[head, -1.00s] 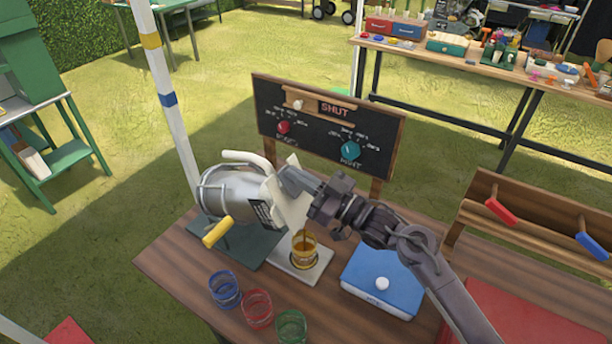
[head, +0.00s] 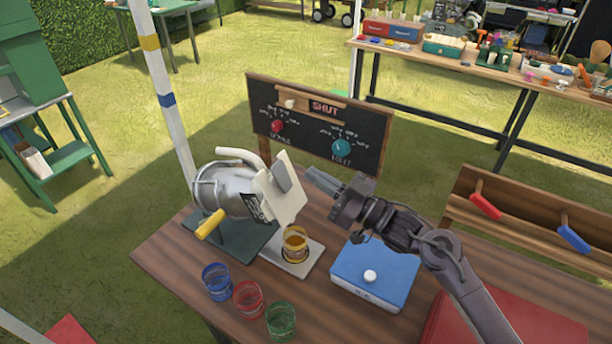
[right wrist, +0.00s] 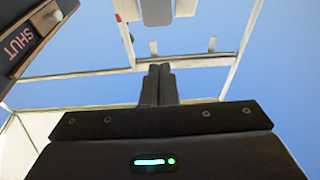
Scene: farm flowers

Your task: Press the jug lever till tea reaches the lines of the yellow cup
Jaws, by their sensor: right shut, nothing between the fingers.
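The silver jug (head: 222,190) stands on a dark green base (head: 228,240) on the wooden table, with a white handle on top and a yellow one low at the front. Its pale lever plate (head: 284,195) is on its right side. The yellow cup (head: 295,240) stands on a light square tray (head: 292,262) below the lever, with amber tea in it; I cannot tell the level against its lines. No stream shows. My right gripper (head: 318,180) is shut and empty, just right of the lever and apart from it. Its closed fingers also show in the right wrist view (right wrist: 158,85). My left gripper is out of view.
Blue (head: 217,282), red (head: 249,299) and green (head: 281,320) cups stand at the table's front edge. A blue box (head: 375,270) with a white knob sits right of the tray. A blackboard (head: 318,130) reading SHUT stands behind.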

